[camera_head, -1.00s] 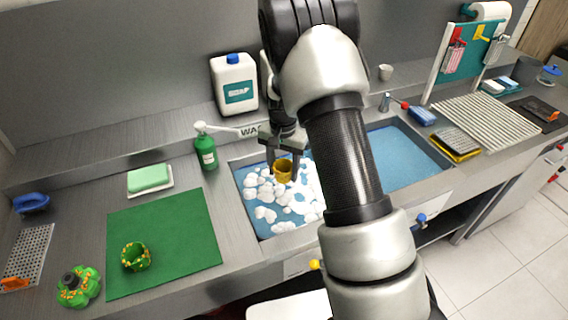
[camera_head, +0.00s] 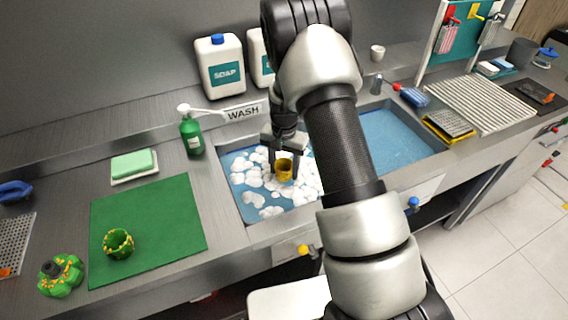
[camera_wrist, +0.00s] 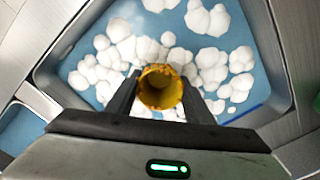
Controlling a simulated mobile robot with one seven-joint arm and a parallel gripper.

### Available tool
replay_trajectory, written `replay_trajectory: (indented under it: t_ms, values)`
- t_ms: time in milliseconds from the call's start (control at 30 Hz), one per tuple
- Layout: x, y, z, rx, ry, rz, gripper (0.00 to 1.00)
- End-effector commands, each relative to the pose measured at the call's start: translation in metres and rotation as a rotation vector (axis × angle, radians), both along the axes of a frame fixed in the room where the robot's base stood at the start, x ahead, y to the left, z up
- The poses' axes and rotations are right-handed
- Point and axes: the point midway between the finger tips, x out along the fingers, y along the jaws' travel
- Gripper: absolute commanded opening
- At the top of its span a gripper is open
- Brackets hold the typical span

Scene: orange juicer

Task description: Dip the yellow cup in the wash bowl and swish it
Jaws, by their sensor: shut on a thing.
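The yellow cup (camera_head: 284,170) is held by my gripper (camera_head: 279,158) over the foamy wash bowl (camera_head: 243,204), a sunken basin with blue water and white foam clumps. In the wrist view the cup (camera_wrist: 160,88) sits between the two dark fingers, its open mouth facing the camera, with dark orange stains around its rim. My gripper (camera_wrist: 155,95) is shut on it. Foam and blue water show around the cup; I cannot tell whether its base touches the water.
A green soap pump bottle (camera_head: 191,134) and a white soap jug (camera_head: 220,66) stand behind and left of the basin. A second blue basin (camera_head: 401,147) lies to the right. A stained green cup (camera_head: 118,243) stands on the green mat (camera_head: 165,217). A drying rack (camera_head: 482,106) lies far right.

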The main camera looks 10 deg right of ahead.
Motion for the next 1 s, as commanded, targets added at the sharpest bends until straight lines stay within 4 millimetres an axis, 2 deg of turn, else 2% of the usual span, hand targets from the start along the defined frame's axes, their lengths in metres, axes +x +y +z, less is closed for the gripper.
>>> replay_trajectory:
  t_ms: [33,200,600,800,1000]
  values:
    - [0.000,0.000,-0.012,0.000,0.000,0.000,0.26]
    - [0.000,0.000,-0.037,0.000,0.000,-0.001,0.26]
    - [0.000,0.000,-0.089,0.000,-0.001,0.000,0.26]
    - [0.001,0.000,-0.101,0.001,-0.002,0.000,0.26]
    - [0.001,0.000,-0.103,0.001,-0.002,0.000,0.26]
